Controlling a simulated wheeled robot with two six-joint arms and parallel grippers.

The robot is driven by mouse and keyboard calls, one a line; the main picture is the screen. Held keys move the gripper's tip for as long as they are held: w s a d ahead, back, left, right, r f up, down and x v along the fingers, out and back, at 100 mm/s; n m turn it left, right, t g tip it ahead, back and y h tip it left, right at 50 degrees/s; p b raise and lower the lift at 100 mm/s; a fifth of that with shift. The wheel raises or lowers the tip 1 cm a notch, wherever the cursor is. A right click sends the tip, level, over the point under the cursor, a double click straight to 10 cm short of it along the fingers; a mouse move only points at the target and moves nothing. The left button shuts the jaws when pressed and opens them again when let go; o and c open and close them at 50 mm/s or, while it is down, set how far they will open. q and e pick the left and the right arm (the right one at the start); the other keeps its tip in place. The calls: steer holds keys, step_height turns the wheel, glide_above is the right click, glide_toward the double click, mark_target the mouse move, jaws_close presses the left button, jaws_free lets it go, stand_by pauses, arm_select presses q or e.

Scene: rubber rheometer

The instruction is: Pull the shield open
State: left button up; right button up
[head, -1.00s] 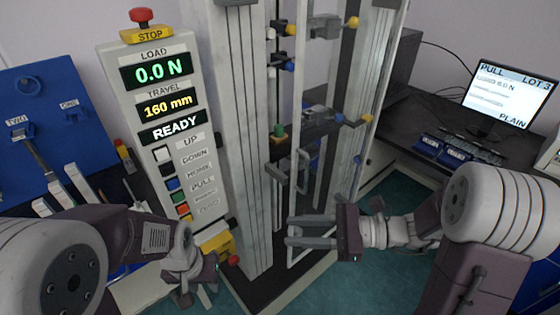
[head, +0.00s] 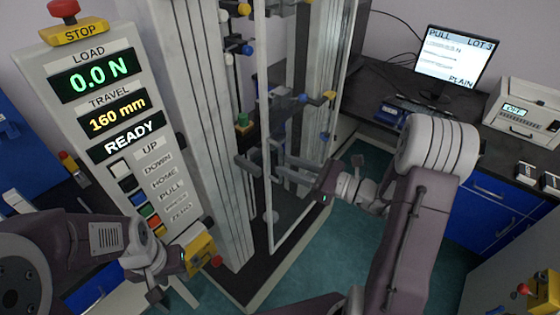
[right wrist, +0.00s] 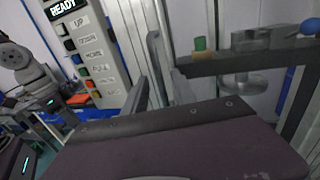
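The shield (head: 268,215) is a clear panel in a pale frame at the front of the test machine, in the middle of the head view. Its grey handle (head: 246,166) stands out at the panel's left side. My right gripper (head: 280,167) reaches in from the right, with its two fingers apart and their tips close beside the handle. In the right wrist view, a grey upright bar (right wrist: 156,65) shows between the fingers; I cannot tell whether they touch it.
The control panel (head: 125,120) reads 0.0 N, 160 mm and READY, with a red stop button (head: 63,9) on top. A yellow box with a red knob (head: 202,255) is close to my left gripper. A dark bench with a monitor (head: 452,58) stands at the right.

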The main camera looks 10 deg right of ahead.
steer(key=shift+x, duration=1.5)
steer(key=shift+s, duration=0.1)
jaws_close()
